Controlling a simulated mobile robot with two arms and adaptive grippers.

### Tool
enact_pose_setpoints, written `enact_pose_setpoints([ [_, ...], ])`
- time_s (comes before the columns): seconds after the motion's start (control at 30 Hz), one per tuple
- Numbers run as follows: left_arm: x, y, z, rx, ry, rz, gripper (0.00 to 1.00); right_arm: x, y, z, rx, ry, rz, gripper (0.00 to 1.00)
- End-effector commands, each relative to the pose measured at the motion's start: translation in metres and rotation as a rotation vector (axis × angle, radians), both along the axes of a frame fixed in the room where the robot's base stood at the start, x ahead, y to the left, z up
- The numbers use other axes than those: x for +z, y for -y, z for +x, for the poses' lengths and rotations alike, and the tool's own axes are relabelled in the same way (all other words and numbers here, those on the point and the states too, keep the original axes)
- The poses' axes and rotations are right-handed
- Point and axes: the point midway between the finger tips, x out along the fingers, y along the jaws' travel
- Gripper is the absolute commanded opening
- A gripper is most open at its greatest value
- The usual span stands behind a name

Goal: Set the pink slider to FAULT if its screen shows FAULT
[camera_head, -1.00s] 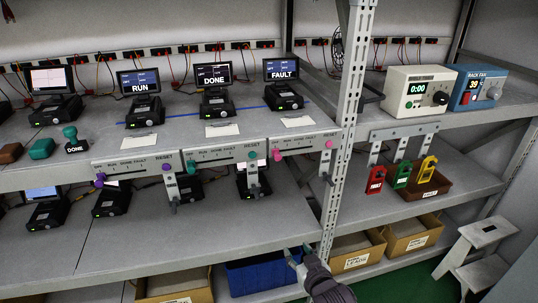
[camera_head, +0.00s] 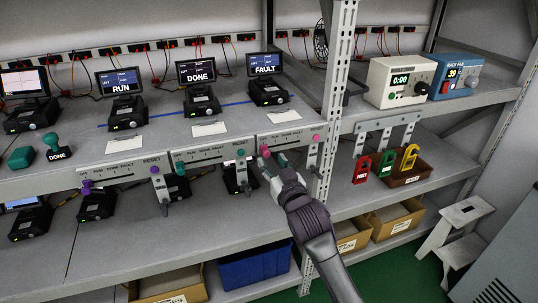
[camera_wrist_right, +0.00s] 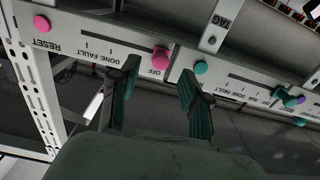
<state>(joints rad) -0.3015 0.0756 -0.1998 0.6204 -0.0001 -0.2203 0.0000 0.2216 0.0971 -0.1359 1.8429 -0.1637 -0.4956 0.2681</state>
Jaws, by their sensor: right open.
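The pink slider knob (camera_head: 264,151) sits at the left end of its panel (camera_head: 290,140). In the right wrist view, where the panel appears upside down, the pink knob (camera_wrist_right: 161,58) is beside the OFF label. The small screen above that panel (camera_head: 265,64) reads FAULT. My right gripper (camera_head: 270,162) is just below and in front of the knob. In the right wrist view the right gripper (camera_wrist_right: 158,90) is open, with the knob in line with the gap between its fingers; I cannot tell whether they touch it. My left gripper is not in view.
A pink RESET button (camera_head: 317,138) is at the panel's right end. The neighbouring panel has a teal RESET button (camera_head: 240,153), close to one finger in the wrist view. A perforated rack post (camera_head: 335,90) stands to the right. A blue bin (camera_head: 255,268) is below.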

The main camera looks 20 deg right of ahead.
Motion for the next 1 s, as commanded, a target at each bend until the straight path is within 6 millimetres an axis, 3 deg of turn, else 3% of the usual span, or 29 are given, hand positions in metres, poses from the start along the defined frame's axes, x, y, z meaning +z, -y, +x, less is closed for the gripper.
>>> enact_pose_setpoints([
  [0.2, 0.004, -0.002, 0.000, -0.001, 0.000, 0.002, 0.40, 0.001, -0.001, 0.025, 0.001, 0.001, 0.001, 0.47],
  [0.57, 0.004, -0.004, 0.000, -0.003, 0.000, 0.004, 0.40, 0.000, -0.002, 0.030, 0.001, 0.000, 0.001, 0.47],
  [0.87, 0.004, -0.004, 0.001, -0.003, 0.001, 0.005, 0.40, 0.000, -0.001, 0.030, 0.001, 0.000, 0.001, 0.00],
  [1.0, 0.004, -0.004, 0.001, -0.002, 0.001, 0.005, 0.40, 0.000, -0.001, 0.030, 0.001, 0.000, 0.001, 0.00],
])
